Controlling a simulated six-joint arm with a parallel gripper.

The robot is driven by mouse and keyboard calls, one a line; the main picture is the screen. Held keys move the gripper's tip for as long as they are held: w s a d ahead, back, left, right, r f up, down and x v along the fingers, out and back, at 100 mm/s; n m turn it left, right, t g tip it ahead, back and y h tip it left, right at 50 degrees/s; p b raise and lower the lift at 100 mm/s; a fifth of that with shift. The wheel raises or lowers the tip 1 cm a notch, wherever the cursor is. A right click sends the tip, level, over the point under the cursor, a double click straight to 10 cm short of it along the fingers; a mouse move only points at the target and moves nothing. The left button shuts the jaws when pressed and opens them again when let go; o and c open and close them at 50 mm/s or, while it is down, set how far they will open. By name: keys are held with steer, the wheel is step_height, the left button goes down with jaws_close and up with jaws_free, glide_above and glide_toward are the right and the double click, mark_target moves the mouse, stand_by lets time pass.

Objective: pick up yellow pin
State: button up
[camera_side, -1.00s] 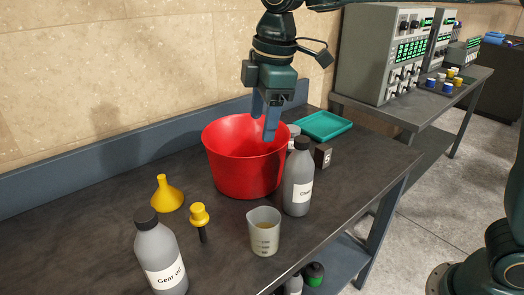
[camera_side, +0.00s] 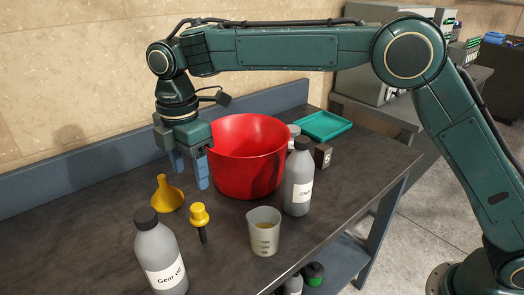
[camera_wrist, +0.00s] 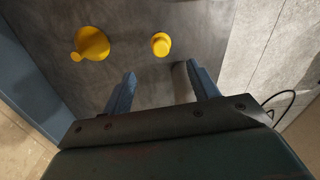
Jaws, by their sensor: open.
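The yellow pin (camera_side: 199,214) has a yellow knobbed head and a dark shaft. It stands on the dark bench between the yellow funnel and the measuring cup. In the wrist view the pin (camera_wrist: 160,44) shows from above, beyond the fingertips and roughly between them. My gripper (camera_side: 189,180) is open and empty, with its blue fingers pointing down. It is above the bench, left of the red bucket and behind the pin. In the wrist view my gripper's fingers (camera_wrist: 160,77) are spread apart.
A red bucket (camera_side: 247,160) is just right of my gripper. A yellow funnel (camera_side: 167,195) stands left of the pin. A gear oil bottle (camera_side: 160,258), a measuring cup (camera_side: 264,232) and another grey bottle (camera_side: 298,180) stand nearby. A teal tray (camera_side: 325,125) is at the back.

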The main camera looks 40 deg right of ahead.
mark_target(199, 218)
steer(key=shift+f, duration=4.3)
steer(key=shift+f, duration=0.1)
steer(key=shift+s+f, duration=0.1)
steer(key=shift+f, duration=2.4)
steer(key=c, duration=1.1)
